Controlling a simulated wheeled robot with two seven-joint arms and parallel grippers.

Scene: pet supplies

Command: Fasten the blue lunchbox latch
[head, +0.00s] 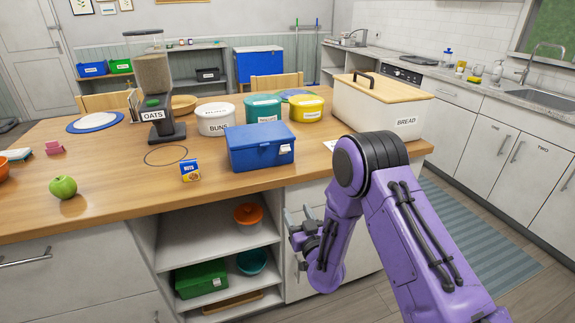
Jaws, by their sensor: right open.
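The blue lunchbox (258,147) stands on the wooden counter near its front edge, with its lid down. A white latch (286,149) shows at the right of its front side; I cannot tell whether it is fastened. My right gripper (292,222) is open and empty, in front of the counter and below its top, apart from the lunchbox. My left gripper is not in view.
A bread box (375,112) stands right of the lunchbox. White, teal and yellow tubs (306,108) stand behind it. An oats dispenser (160,125), a small nuts box (190,171) and a green apple (63,187) are to the left. Open shelves (220,240) lie below.

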